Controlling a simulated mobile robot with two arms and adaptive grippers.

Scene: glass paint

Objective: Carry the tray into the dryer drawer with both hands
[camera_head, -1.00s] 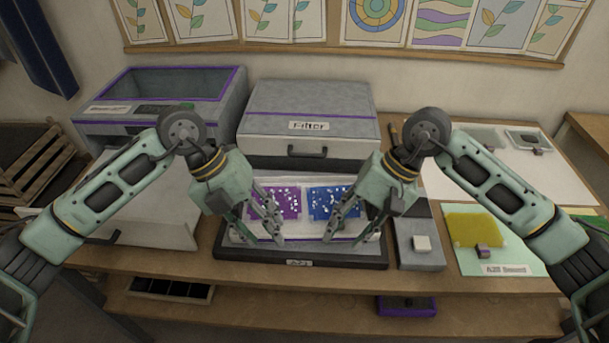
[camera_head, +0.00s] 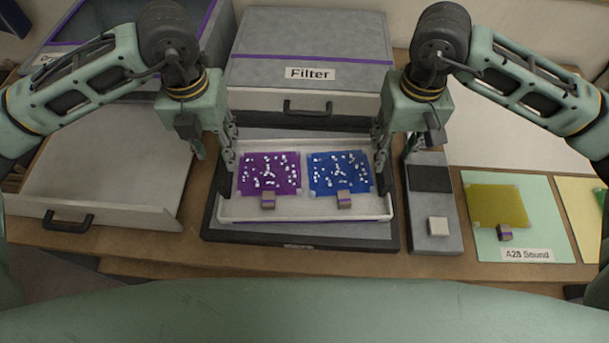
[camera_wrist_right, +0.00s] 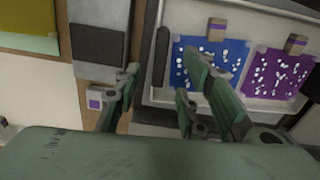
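The white tray (camera_head: 300,209) lies level on a dark base (camera_head: 300,235) at the centre of the bench. It holds a purple sheet (camera_head: 268,173) and a blue sheet (camera_head: 338,172), both scattered with white bits. The dryer drawer (camera_head: 105,180) is pulled out at the left and looks empty. My left gripper (camera_head: 214,155) points down at the tray's left end, fingers apart. My right gripper (camera_head: 394,155) is open at the right end. In the right wrist view its fingers stand apart on either side of the tray's dark end handle (camera_wrist_right: 162,55). Contact cannot be told.
The Filter box (camera_head: 308,60) stands closed behind the tray. A grey block with a white button (camera_head: 437,226) sits close to the tray's right side. A yellow sheet (camera_head: 497,205) lies on a pale green mat (camera_head: 540,215) further right. The drawer's black handle (camera_head: 68,219) faces front.

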